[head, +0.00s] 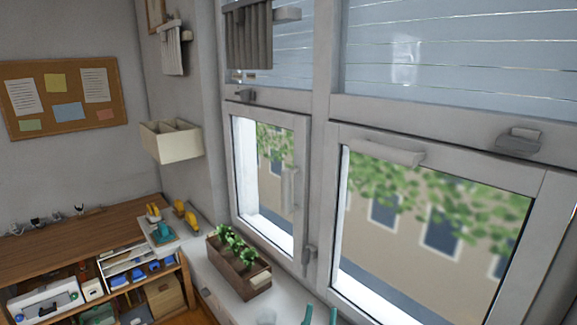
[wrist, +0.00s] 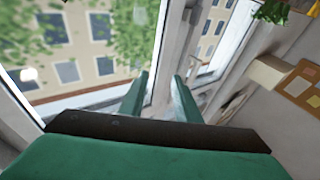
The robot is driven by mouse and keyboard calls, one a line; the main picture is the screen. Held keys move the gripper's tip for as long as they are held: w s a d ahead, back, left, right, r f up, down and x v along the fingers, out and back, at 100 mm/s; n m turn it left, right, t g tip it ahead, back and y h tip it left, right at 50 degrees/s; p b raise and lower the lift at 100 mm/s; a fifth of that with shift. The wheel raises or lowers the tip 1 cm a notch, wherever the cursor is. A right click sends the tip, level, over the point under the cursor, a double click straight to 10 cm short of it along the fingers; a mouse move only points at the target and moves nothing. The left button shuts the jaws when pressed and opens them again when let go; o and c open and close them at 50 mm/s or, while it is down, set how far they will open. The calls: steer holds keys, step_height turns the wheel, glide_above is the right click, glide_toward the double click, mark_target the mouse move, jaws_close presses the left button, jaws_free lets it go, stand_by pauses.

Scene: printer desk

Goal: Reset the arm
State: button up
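My gripper (head: 319,316) shows only as two teal fingertips at the bottom edge of the head view, in front of the window and right of the planter box. In the wrist view my gripper (wrist: 161,80) has its two green fingers standing apart with nothing between them. It is open and empty. The wrist view looks past the fingers at the window frame and the street outside. Most of my arm is out of the head view.
White-framed windows (head: 318,150) fill the right side. A planter box (head: 232,272) with green plants stands on the white sill (head: 208,270). A wooden desk (head: 85,235) with shelves stands at left. A cream wall box (head: 170,146) and a corkboard (head: 45,107) hang on the wall.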

steer(key=s+a+f+n+g+y, duration=0.2)
steer(key=s+a+f+y, duration=0.1)
steer(key=s+f, duration=0.8)
steer(key=s+a+f+n+g+y, duration=0.1)
steer(key=s+a+f+n+y, duration=0.1)
steer(key=s+f, duration=0.95)
steer(key=s+a+f+m+g, duration=0.1)
steer(key=s+f, duration=0.1)
steer(key=s, duration=0.9)
steer(key=shift+s+a+f+g, duration=0.15)
steer(key=shift+g, duration=0.15)
